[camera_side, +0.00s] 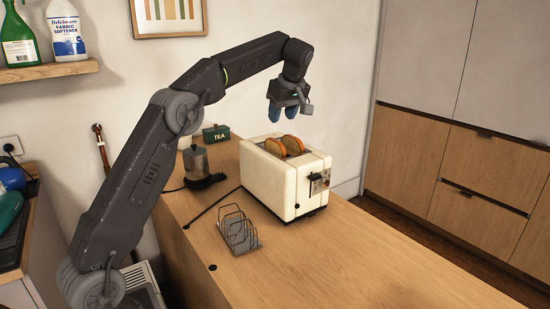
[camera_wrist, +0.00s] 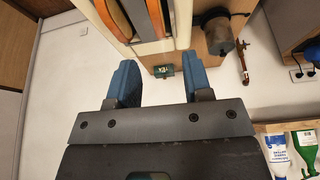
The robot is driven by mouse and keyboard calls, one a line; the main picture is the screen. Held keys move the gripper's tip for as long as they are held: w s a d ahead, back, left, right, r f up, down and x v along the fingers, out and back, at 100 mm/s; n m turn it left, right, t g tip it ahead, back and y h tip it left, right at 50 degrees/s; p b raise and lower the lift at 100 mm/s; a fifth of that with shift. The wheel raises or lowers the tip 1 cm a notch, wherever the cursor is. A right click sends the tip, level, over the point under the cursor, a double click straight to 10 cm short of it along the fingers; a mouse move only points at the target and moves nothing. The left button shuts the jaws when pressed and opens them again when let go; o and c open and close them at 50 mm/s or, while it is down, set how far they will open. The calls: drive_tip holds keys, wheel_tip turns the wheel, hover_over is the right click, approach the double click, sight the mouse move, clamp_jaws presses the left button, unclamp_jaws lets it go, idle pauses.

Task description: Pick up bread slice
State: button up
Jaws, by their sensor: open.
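Two bread slices stand upright in the slots of a cream toaster (camera_side: 283,182), their tops showing above it. One bread slice (camera_side: 274,148) is at the left and the other bread slice (camera_side: 293,145) at the right. In the wrist view the slices show at the top edge, one bread slice (camera_wrist: 114,18) and the other bread slice (camera_wrist: 156,15), partly cut off by the frame. My gripper (camera_side: 285,114) is above the toaster, apart from the slices. In the wrist view its blue fingers (camera_wrist: 153,82) are spread with nothing between them.
A wire toast rack (camera_side: 238,232) stands empty on the wooden counter (camera_side: 330,258) in front of the toaster. A dark kettle-like appliance (camera_side: 198,165) and a green tea tin (camera_side: 216,134) stand behind at the left. The counter's front right is clear.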

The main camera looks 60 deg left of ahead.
sight(275, 141)
drive_tip(key=x, duration=0.9)
drive_tip(key=shift+w+a+f, duration=0.1)
drive_tip(key=shift+w+f, duration=0.15)
drive_tip(key=shift+f, duration=0.1)
drive_tip(key=shift+c, duration=0.3)
clamp_jaws()
